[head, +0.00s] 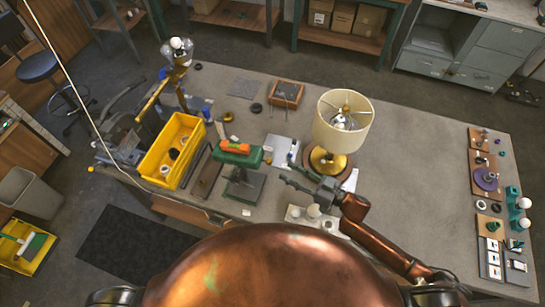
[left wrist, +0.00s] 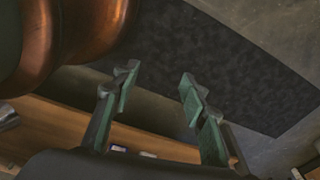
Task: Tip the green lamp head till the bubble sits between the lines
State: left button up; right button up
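The green lamp head (head: 229,156) sits on a stand with a dark base plate (head: 244,188) near the table's front edge. An orange level (head: 236,147) lies on top of it; its bubble and lines are too small to make out. My right gripper (head: 287,169) is just right of the lamp head, pointing at it, its fingers apart and empty, with a gap between them and the head. My left gripper (left wrist: 158,90) shows only in the left wrist view, open and empty, over the floor and the table's edge.
A yellow bin (head: 172,151) stands left of the lamp head. White round parts (head: 312,212) lie near the front edge. The table's right middle is clear.

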jog(key=p+x, duration=0.2)
jog(key=x, duration=0.5)
jog(key=shift+a, duration=0.3)
pick_arm(q)
jog(key=shift+s+a+r, duration=0.15)
jog(key=shift+s+r, duration=0.5)
jog(key=shift+r, duration=0.3)
pick_arm(e)
jog(key=shift+w, duration=0.1)
grip_shut()
